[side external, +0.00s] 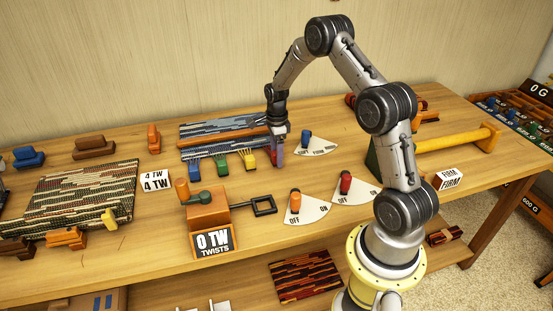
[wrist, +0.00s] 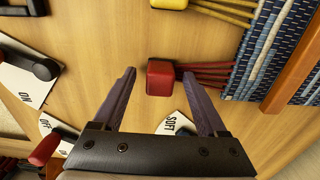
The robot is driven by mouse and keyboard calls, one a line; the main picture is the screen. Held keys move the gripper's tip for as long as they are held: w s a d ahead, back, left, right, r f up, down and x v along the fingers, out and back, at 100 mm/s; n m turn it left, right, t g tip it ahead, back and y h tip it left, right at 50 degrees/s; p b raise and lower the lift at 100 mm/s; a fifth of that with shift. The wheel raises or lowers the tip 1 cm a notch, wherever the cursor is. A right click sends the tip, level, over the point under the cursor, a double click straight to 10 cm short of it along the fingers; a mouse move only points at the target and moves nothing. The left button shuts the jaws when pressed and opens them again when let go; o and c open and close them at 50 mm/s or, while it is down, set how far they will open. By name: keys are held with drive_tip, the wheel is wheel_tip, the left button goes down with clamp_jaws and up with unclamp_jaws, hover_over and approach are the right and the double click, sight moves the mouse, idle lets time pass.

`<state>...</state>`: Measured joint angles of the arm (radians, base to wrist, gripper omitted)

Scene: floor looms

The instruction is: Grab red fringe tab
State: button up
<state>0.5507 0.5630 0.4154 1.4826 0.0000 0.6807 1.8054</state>
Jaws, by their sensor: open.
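The red fringe tab (wrist: 160,78) is a small block with red cords running right from it to the blue and white woven cloth (wrist: 280,45) in the wrist view. My gripper (wrist: 159,76) is open, with its two purple fingers on either side of the tab in the picture. The tab shows between the fingertips, and I cannot tell how far above it they are. In the side view my gripper (side external: 278,153) points down at the right end of the row of fringe tabs and mostly hides the red one.
Beside the red tab are the yellow tab (side external: 248,158), green tab (side external: 222,164) and blue tab (side external: 195,168). A blue lever on a white dial (side external: 315,147) stands close to the right. Red and orange levers sit on dials nearer the front. A crank box (side external: 208,208) stands front left.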

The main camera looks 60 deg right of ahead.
clamp_jaws()
idle(0.3)
drive_tip(key=shift+r, duration=0.1)
